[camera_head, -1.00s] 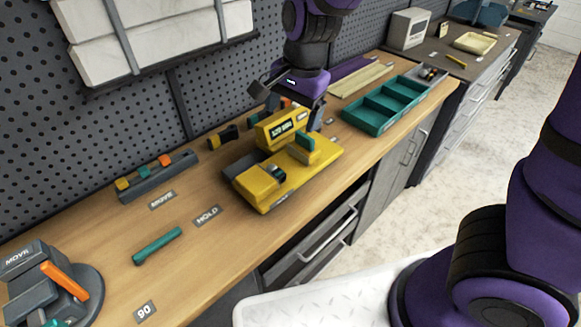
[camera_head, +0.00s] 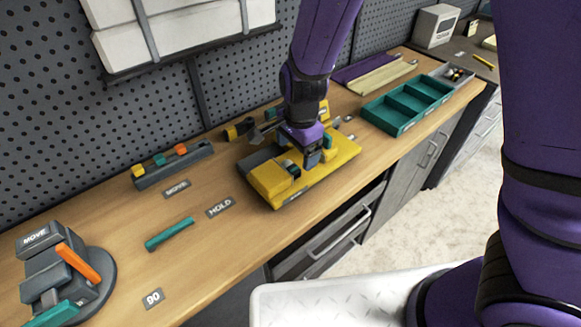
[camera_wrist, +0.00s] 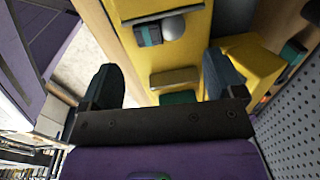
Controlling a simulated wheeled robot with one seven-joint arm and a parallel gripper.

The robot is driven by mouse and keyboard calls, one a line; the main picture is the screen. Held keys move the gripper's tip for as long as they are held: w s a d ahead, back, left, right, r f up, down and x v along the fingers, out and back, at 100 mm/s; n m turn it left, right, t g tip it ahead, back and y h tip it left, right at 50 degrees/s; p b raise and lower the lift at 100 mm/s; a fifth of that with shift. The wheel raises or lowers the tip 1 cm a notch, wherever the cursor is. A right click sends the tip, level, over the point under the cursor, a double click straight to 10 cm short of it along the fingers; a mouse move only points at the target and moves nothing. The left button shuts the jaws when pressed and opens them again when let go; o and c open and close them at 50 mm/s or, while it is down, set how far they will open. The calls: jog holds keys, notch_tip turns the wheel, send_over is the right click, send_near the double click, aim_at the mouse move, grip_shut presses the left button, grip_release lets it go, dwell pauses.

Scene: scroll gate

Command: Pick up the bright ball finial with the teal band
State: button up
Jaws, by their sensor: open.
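My gripper (camera_head: 312,158) is over the yellow fixture (camera_head: 345,152) on the workbench. In the wrist view my gripper (camera_wrist: 165,82) is open, with its two dark fingers wide apart and nothing between them but the fixture beyond. A rounded grey piece (camera_wrist: 173,27) sits beside a teal-and-dark block (camera_wrist: 148,34) on the fixture, ahead of the fingers. I cannot tell for sure whether it is the ball finial with the teal band. In the head view a teal-and-dark piece (camera_head: 291,168) shows on the fixture's left block, and my gripper and arm hide part of the fixture.
A teal compartment tray (camera_head: 405,104) and a grey tray of small parts (camera_head: 457,76) lie to the right. A rack with coloured pieces (camera_head: 172,165), a teal bar (camera_head: 169,234) and a grey device with an orange lever (camera_head: 77,262) are to the left. Pegboard stands behind.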

aim_at(290, 168)
jog(key=f, duration=0.5)
jog(key=shift+w+a, duration=0.2)
jog(key=shift+a, duration=0.05)
jog(key=c, duration=1.2)
jog(key=shift+o, duration=0.2)
jog(key=shift+r, duration=0.15)
